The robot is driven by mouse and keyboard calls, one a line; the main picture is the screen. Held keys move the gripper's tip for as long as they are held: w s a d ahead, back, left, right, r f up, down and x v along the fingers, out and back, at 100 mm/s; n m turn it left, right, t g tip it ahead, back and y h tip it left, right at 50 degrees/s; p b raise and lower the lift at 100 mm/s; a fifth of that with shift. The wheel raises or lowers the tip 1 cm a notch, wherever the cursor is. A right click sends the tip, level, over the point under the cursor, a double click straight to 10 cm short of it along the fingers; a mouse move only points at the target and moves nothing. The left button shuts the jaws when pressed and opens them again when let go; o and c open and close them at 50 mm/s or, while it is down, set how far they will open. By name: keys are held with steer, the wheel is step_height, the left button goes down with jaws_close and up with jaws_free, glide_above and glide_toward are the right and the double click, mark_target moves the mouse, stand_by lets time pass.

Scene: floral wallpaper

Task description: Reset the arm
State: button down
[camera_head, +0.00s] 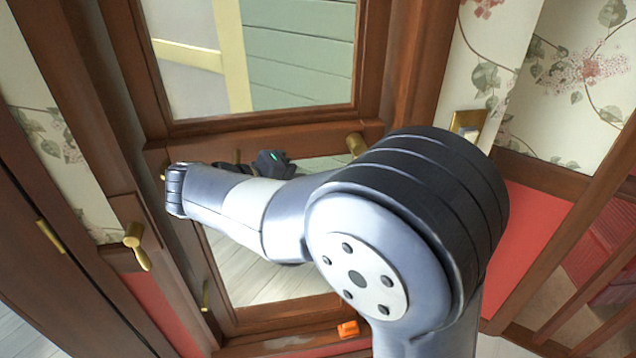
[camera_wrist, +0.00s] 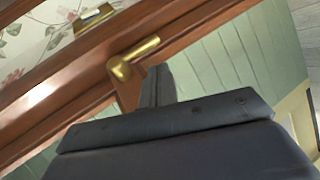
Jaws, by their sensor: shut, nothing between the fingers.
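My arm (camera_head: 355,230) reaches across the head view from the lower right and bends toward the left, in front of a wooden door (camera_head: 270,127) with glass panes. A small dark part of it with a green light shows above the forearm, but the fingers cannot be made out there. In the wrist view my gripper (camera_wrist: 159,78) is shut and empty, its dark fingers together. A brass door handle (camera_wrist: 135,57) lies just beyond the fingertips in that view; I cannot tell whether they touch. A brass handle also shows above the arm in the head view (camera_head: 355,145).
Another brass handle (camera_head: 136,246) is on the woodwork at the left. A brass wall plate (camera_head: 467,121) is right of the door, by floral wallpaper (camera_head: 580,75). A small orange object (camera_head: 348,329) lies low by the door. Wooden railings (camera_head: 590,290) stand at the lower right.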

steer(key=v, duration=0.6)
steer(key=shift+a, duration=0.1)
